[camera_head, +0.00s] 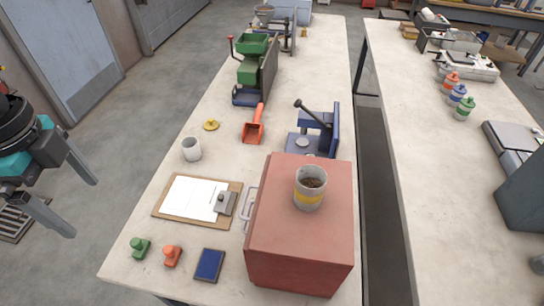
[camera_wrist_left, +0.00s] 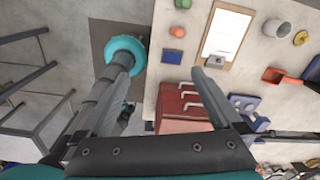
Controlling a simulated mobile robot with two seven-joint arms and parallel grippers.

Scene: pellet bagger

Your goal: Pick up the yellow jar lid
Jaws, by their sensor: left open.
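The yellow jar lid (camera_head: 211,125) lies flat on the left bench, near its left edge, with a small knob on top. It lies behind the white cup (camera_head: 191,149) and left of the orange scoop (camera_head: 254,125). In the left wrist view the lid (camera_wrist_left: 301,38) shows near the upper right, beside the cup (camera_wrist_left: 276,29). My left gripper (camera_head: 84,207) is open and empty, out over the floor left of the bench and well apart from the lid. Its two fingers also show in the left wrist view (camera_wrist_left: 161,70). My right gripper is not in view.
A clipboard (camera_head: 186,198), green and orange stamps and a blue pad (camera_head: 209,264) lie nearer on the bench. A red box (camera_head: 299,240) bears a yellow-banded jar (camera_head: 309,190). A green machine (camera_head: 252,65) stands behind the scoop. Bare bench surrounds the lid.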

